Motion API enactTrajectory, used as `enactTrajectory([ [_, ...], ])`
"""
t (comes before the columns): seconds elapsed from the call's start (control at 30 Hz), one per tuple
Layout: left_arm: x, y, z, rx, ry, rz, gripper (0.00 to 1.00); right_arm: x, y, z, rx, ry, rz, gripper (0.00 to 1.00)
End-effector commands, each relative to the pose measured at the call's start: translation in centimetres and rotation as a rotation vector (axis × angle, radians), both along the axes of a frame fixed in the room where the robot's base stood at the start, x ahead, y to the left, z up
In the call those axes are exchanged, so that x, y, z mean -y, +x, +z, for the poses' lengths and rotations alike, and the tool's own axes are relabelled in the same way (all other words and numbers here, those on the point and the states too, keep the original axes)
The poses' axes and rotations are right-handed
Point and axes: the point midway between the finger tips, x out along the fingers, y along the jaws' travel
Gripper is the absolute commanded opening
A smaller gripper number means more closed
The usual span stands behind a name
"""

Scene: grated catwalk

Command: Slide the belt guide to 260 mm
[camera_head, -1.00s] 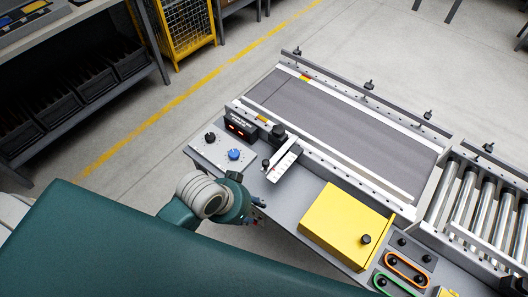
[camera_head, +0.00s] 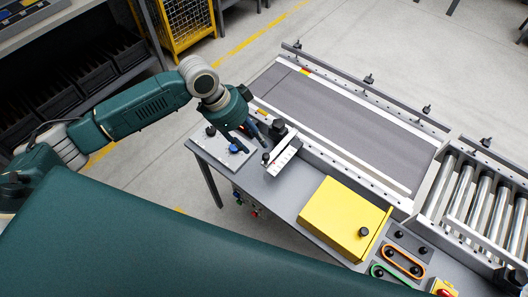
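The belt guide is a light rail (camera_head: 345,163) along the near side of the grey conveyor belt (camera_head: 350,115). A white scale plate (camera_head: 282,158) with a small red mark sits at its left end. A black clamp knob (camera_head: 278,129) stands at the plate's far end, and a smaller black knob (camera_head: 265,158) stands at its left edge. The scale's figures are too small to read. My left gripper (camera_head: 250,138) points down just left of the black clamp knob, over the control panel. Its fingers look apart and empty; contact with the knob cannot be told. My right gripper is not in view.
The left panel (camera_head: 212,147) carries a black knob and a blue knob (camera_head: 234,148), partly covered by my gripper. A yellow box (camera_head: 338,220) stands on the bench to the right. Dark bins fill a rack at left.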

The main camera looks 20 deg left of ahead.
Motion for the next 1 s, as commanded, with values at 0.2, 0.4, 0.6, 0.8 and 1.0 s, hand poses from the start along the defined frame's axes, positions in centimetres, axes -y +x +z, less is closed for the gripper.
enactTrajectory([
  [0.2, 1.6, 0.5, -3.8, -0.005, 0.000, 0.000, 0.39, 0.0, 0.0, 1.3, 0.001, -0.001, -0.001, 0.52],
  [0.4, 2.7, 1.1, -6.8, -0.002, 0.000, 0.001, 0.39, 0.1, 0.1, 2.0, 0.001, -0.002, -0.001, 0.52],
  [0.6, 3.2, 1.4, -8.2, 0.001, 0.002, 0.001, 0.39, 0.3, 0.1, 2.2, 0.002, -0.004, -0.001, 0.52],
  [0.8, 3.2, 1.4, -8.4, 0.001, 0.002, 0.001, 0.39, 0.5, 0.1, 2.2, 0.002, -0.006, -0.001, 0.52],
  [1.0, 3.2, 1.4, -8.3, 0.001, 0.002, 0.001, 0.15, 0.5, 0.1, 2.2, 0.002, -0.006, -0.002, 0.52],
])
